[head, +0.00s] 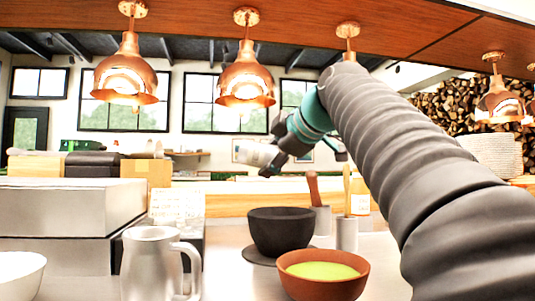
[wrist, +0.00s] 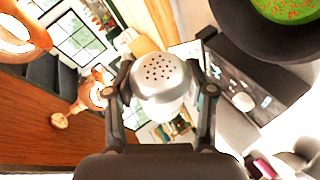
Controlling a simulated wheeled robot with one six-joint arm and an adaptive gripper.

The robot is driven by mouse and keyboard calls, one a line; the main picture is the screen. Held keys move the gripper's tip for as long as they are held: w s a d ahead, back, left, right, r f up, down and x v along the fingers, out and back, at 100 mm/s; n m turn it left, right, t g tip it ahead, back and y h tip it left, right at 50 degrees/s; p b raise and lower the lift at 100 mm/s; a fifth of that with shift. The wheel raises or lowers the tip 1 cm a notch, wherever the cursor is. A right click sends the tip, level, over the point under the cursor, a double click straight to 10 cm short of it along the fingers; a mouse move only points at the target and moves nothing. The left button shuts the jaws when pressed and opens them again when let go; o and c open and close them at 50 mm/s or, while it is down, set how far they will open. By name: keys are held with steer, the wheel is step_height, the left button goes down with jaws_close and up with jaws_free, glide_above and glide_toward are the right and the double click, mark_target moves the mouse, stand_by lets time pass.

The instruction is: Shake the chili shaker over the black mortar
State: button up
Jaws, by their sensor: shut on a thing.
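My gripper (head: 282,154) is shut on the chili shaker (head: 253,154), which has a pale body and a silver cap. In the head view the shaker lies tipped well over to the side, high above and slightly left of the black mortar (head: 281,232). The wrist view shows its holed cap (wrist: 160,76) between my two fingers (wrist: 163,92). The dark mortar (wrist: 238,40) is at the upper right there, with green contents and red specks in it. The mortar's inside is hidden in the head view.
A terracotta bowl (head: 322,281) with yellow-green contents stands in front of the mortar. Grey holders (head: 347,236) with handles sticking up are on the right. A metal jug (head: 152,264) and a white bowl (head: 18,277) are on the left. Copper lamps (head: 246,78) hang above.

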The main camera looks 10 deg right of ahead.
steer(key=r+n+h+p, duration=0.1)
steer(key=r+p, duration=0.1)
steer(key=p, duration=0.1)
steer(key=shift+g, duration=0.3)
steer(key=shift+r+n+g+h+p, duration=0.35)
steer(key=shift+n+h+p, duration=0.4)
steer(key=shift+p, duration=0.45)
steer(key=h+p, duration=0.1)
steer(key=r+n+h+p, duration=0.1)
steer(key=shift+s+d+r+n+g+h+p, duration=0.1)
steer(key=shift+d+r+n+g+h+p, duration=0.15)
steer(key=shift+d+g+p, duration=0.15)
steer(key=shift+s+d+r+n+h+p, duration=0.1)
steer(key=shift+d+r+n+h+p, duration=0.3)
steer(key=shift+r+n+h+p, duration=0.55)
steer(key=shift+a+r+g+h+p, duration=0.1)
steer(key=shift+a+g+h+p, duration=0.2)
steer(key=shift+h, duration=0.25)
steer(key=shift+a+r+n+h, duration=0.1)
steer(key=shift+a+n+h, duration=0.25)
steer(key=shift+n+h, duration=0.25)
steer(key=shift+w+a+r+n+h, duration=0.3)
steer(key=shift+a+r+n+h, duration=0.2)
steer(key=shift+h, duration=0.2)
steer(key=a+r+n+h, duration=0.2)
steer(key=h, duration=0.1)
steer(key=shift+w, duration=0.2)
